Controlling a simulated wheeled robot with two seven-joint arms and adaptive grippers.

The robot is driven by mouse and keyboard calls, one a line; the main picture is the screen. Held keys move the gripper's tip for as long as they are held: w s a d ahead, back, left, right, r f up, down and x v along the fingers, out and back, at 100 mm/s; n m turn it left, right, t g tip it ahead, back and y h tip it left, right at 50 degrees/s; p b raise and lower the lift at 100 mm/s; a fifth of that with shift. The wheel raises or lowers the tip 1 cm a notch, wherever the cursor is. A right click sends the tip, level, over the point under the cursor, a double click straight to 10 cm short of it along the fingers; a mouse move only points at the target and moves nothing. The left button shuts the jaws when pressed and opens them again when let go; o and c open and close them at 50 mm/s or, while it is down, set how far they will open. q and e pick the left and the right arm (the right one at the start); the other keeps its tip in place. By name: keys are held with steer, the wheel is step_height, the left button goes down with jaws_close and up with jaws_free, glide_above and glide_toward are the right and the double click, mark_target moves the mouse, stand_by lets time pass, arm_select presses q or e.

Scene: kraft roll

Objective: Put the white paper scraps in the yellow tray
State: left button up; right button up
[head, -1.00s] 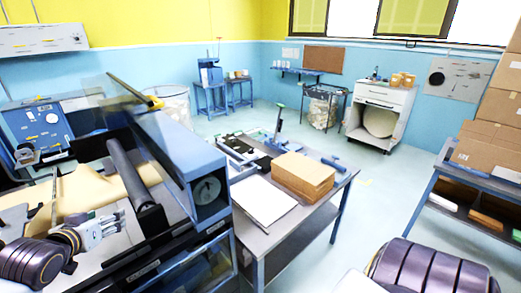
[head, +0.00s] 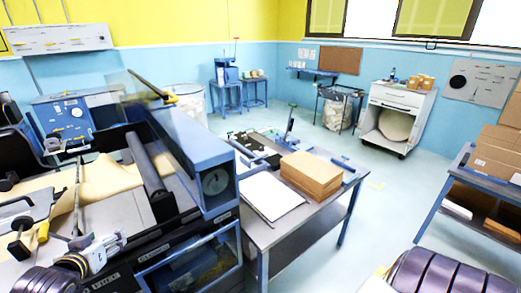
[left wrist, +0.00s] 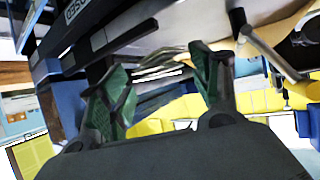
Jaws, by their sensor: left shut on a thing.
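My left gripper (head: 103,250) is at the lower left in the head view, over the front of the blue-and-black machine (head: 215,180). In the left wrist view its green-padded fingers (left wrist: 160,92) stand apart, with a thin pale strip (left wrist: 160,52) showing between them. I take the gripper to be shut on this strip; I cannot tell if it is a white paper scrap. My right gripper is out of view. I cannot pick out the yellow tray or any loose white scraps in either view.
Brown kraft paper (head: 112,172) lies on the machine beside a dark roller (head: 148,172). A worktable (head: 290,222) right of the machine holds a brown stack (head: 311,174) and a flat white sheet (head: 268,196). Cartons (head: 494,150) stand at the right. The floor between is clear.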

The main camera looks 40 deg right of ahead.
arm_select(q)
steer(key=s+a+f+n+y, duration=0.2)
steer(key=s+a+f, duration=0.1)
steer(key=a, duration=0.3)
steer(key=s+a+f+n+t+y, duration=0.1)
steer(key=s+a+f+n+y, duration=0.1)
steer(key=s+a+f, duration=0.2)
steer(key=shift+s+a+f, duration=0.3)
steer(key=shift+a+f, duration=0.55)
steer(key=shift+a, duration=0.75)
